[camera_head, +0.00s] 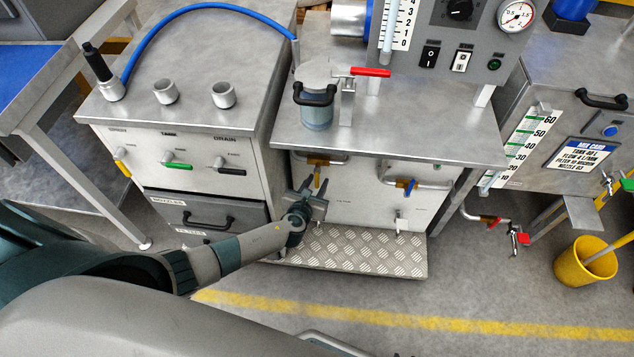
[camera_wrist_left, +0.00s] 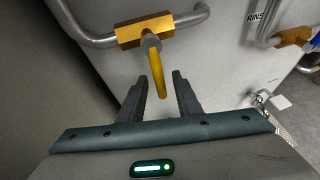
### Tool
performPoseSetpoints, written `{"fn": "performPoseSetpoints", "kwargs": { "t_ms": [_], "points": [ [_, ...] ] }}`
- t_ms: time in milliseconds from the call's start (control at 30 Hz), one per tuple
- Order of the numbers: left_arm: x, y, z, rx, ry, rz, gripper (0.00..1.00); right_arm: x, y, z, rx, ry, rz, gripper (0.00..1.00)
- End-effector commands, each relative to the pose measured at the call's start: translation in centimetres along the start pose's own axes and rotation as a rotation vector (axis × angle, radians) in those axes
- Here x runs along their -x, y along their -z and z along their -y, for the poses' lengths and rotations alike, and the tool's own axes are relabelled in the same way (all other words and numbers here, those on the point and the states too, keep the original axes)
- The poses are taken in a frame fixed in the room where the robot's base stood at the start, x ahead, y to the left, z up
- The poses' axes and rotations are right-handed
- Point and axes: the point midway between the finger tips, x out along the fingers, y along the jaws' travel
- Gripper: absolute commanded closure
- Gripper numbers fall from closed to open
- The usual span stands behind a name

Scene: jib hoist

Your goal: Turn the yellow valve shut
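The yellow valve lever (camera_head: 317,177) hangs down from a brass body on a grey pipe at the front of the middle bench. In the left wrist view, the yellow lever (camera_wrist_left: 157,74) points down from the brass valve body (camera_wrist_left: 144,30), roughly across the pipe. My left gripper (camera_head: 312,189) is just below and in front of the valve. In the left wrist view, its open fingers (camera_wrist_left: 160,84) have the lever's lower end in the gap between them in the picture. A gap shows on both sides, and contact is not visible. My right gripper is not in view.
A blue-handled valve (camera_head: 410,186) is on the same panel to the right. The left cabinet has another yellow lever (camera_head: 121,160), a green one and a black one. A tread-plate step (camera_head: 350,252) lies below. A yellow bucket (camera_head: 583,262) stands at the right.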

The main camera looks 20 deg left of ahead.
Motion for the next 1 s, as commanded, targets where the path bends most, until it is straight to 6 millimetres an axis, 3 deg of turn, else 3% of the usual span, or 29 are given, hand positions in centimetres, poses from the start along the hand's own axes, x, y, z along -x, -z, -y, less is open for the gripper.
{"fn": "performPoseSetpoints", "kwargs": {
  "t_ms": [467,667,1000],
  "points": [
    [0.9,-0.2,0.0,0.002,0.001,0.002,0.69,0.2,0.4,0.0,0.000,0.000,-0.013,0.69],
    [3.5,-0.2,0.0,0.003,0.001,0.000,0.69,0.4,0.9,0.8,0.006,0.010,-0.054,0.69],
    [10.3,-0.1,0.0,0.003,0.001,0.000,0.69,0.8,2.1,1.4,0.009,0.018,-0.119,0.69]
  ]
}}
